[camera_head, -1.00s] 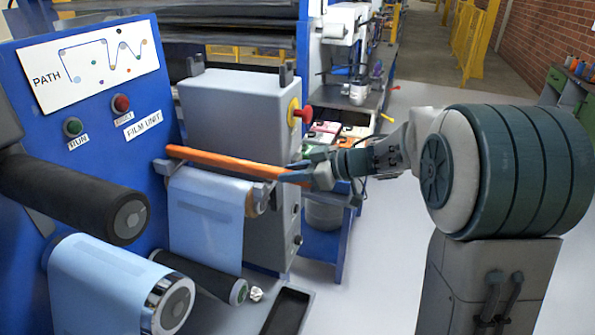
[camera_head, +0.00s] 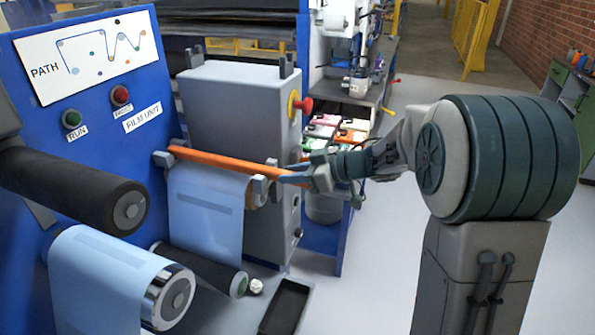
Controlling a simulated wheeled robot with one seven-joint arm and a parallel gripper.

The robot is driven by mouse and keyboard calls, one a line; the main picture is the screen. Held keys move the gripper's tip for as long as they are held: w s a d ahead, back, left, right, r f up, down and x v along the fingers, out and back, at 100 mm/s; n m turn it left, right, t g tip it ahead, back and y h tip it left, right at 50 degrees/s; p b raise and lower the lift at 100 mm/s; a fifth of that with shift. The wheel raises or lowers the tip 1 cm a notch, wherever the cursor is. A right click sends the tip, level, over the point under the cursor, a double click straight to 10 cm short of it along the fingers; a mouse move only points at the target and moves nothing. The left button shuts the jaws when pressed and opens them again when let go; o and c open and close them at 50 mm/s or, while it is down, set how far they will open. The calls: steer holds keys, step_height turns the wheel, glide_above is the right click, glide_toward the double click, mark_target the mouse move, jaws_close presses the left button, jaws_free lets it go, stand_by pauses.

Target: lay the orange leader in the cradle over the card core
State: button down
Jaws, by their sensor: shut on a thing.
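The orange leader (camera_head: 222,159) is a long thin bar. It lies nearly level across the top of the blue film sheet, with its left end at the left cradle bracket (camera_head: 163,158) by the blue panel. Its right part is at the right cradle bracket (camera_head: 260,190); whether it touches the bracket bottoms I cannot tell. The card core (camera_head: 250,196) shows only as a brown end beside the right bracket, the rest hidden under the film (camera_head: 206,215). My gripper (camera_head: 292,177) is shut on the leader's right end.
The blue film unit panel (camera_head: 95,105) stands at left with black rollers (camera_head: 75,190) jutting out. A grey cabinet (camera_head: 235,110) with a red knob (camera_head: 304,106) stands close behind the leader.

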stand_by(0.3)
jaws_free()
stand_by(0.4)
steer(key=shift+w, duration=0.1)
stand_by(0.4)
steer(key=shift+p+v, duration=0.45)
steer(key=shift+v, duration=0.35)
steer(key=shift+d+f, duration=0.1)
steer(key=shift+d, duration=0.4)
steer(key=shift+d+p, duration=0.1)
steer(key=shift+p, duration=0.2)
steer(key=shift+s+p+v, duration=0.2)
steer(key=shift+p+v, duration=0.35)
steer(key=shift+v, duration=0.65)
